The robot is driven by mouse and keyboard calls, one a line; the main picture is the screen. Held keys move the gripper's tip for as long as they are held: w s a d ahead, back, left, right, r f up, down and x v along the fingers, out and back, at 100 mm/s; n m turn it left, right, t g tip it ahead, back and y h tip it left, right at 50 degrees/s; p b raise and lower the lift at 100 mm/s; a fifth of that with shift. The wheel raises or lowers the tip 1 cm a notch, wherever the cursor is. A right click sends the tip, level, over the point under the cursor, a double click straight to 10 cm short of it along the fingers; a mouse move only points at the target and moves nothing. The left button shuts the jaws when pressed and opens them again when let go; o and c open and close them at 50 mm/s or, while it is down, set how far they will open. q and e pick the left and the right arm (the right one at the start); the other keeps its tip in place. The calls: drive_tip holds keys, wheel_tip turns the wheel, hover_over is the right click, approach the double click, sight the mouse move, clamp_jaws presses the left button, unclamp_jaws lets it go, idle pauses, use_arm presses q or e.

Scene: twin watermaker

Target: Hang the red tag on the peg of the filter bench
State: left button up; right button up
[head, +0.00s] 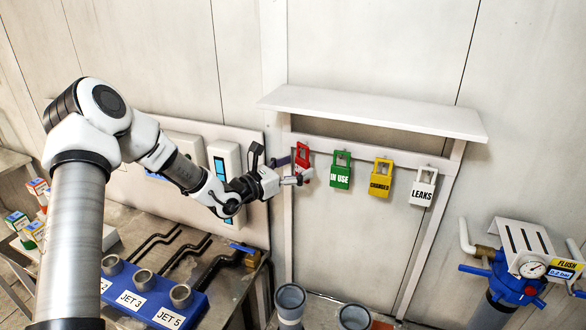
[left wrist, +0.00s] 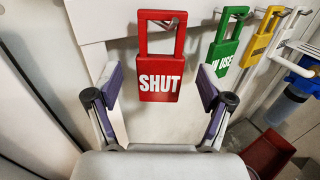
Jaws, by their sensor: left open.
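The red tag (head: 303,155), marked SHUT in the left wrist view (left wrist: 160,82), hangs at the left end of a white rail. Its loop and lettered plate show. My left gripper (head: 297,170) is open in front of it. In the left wrist view, the purple-padded fingers stand apart to either side of the tag's lower part, with gaps on both sides. Neither finger touches it. My right gripper is not in view. I cannot make out the peg of the filter bench.
Green (head: 340,170), yellow (head: 380,177) and white (head: 423,186) tags hang to the right of the red one. A white shelf (head: 375,110) juts out above. A blue filter unit with gauge (head: 515,270) stands at right. A blue jet block (head: 150,300) is at lower left.

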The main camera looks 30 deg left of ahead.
use_arm(q)
drive_tip(key=v, duration=0.7)
drive_tip(key=shift+s, duration=0.2)
